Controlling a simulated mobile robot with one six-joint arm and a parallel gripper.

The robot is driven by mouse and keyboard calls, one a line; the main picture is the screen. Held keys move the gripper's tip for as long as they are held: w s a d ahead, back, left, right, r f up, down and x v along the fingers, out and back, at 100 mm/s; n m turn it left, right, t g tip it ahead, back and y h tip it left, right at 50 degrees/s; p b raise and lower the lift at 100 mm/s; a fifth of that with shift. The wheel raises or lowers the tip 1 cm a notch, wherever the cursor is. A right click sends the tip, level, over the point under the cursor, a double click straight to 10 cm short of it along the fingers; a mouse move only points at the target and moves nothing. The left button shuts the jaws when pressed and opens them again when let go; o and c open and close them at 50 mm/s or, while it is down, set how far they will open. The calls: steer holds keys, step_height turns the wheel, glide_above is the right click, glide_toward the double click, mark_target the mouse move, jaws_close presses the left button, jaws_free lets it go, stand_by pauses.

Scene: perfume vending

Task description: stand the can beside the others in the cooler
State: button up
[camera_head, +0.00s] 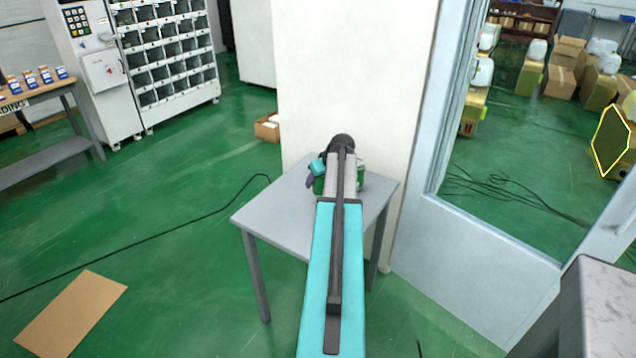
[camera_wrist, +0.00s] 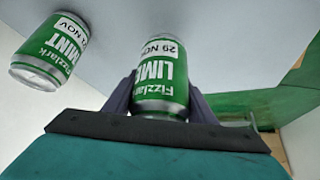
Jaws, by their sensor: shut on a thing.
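In the wrist view, a green and white can labelled LIME, dated 29 NOV (camera_wrist: 162,65), sits between the two dark purple fingers of my gripper (camera_wrist: 163,88), which is shut on it. A second green can, labelled MINT (camera_wrist: 50,52), is at upper left, apart from the fingers, with a grey surface behind it. In the head view, my arm reaches over a small grey table (camera_head: 275,218). My gripper (camera_head: 315,173) is mostly hidden behind the arm there, with bits of green beside it. I cannot make out a cooler in either view.
A white wall (camera_head: 335,70) stands right behind the table, and a glazed partition (camera_head: 480,255) is to its right. An open cardboard box (camera_head: 267,128) lies on the floor behind the table. A flat cardboard sheet (camera_head: 70,315) and a black cable (camera_head: 150,242) lie at left.

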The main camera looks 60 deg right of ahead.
steer(key=shift+w+d+f, duration=0.15)
steer(key=shift+w+d, duration=0.75)
steer(key=shift+d, duration=0.25)
steer(key=shift+p, duration=0.3)
steer(key=shift+f+p, duration=0.55)
steer(key=shift+f, duration=1.2)
steer(key=shift+f, duration=0.15)
steer(key=o, duration=1.4)
steer(key=shift+c, duration=0.2)
steer(key=shift+r, duration=0.2)
steer(key=shift+b+v, duration=1.3)
steer(key=shift+v, duration=4.7)
